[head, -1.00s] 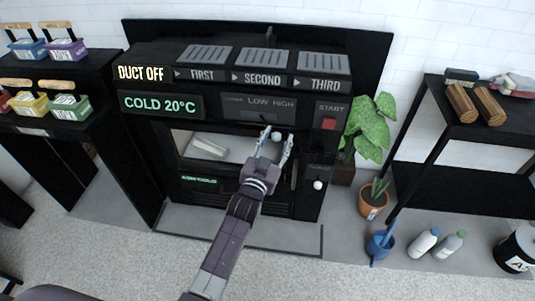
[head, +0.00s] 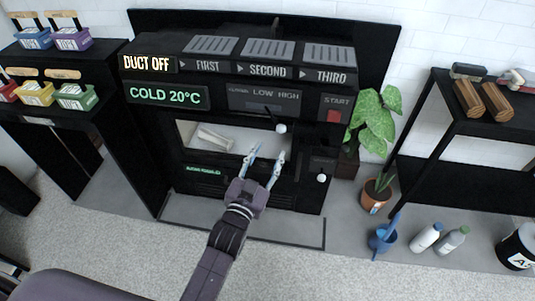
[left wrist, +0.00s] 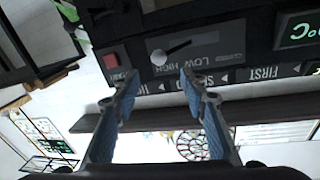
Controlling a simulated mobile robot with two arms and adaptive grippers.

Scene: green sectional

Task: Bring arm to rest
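My left gripper (head: 266,160) is in front of the black machine (head: 140,150), just below its white-knobbed lever (head: 281,128). Its two fingers are spread apart with nothing between them. In the left wrist view the open fingers (left wrist: 158,85) frame the LOW HIGH dial panel (left wrist: 195,48), with a gap to the lever's white knob (left wrist: 158,57). The machine's displays read DUCT OFF and COLD 20°C. My right gripper is not in view.
A black shelf (head: 465,192) with wooden brushes stands at the right. Colored boxes (head: 75,97) sit on a stand at the left. The carpet in front is clear.

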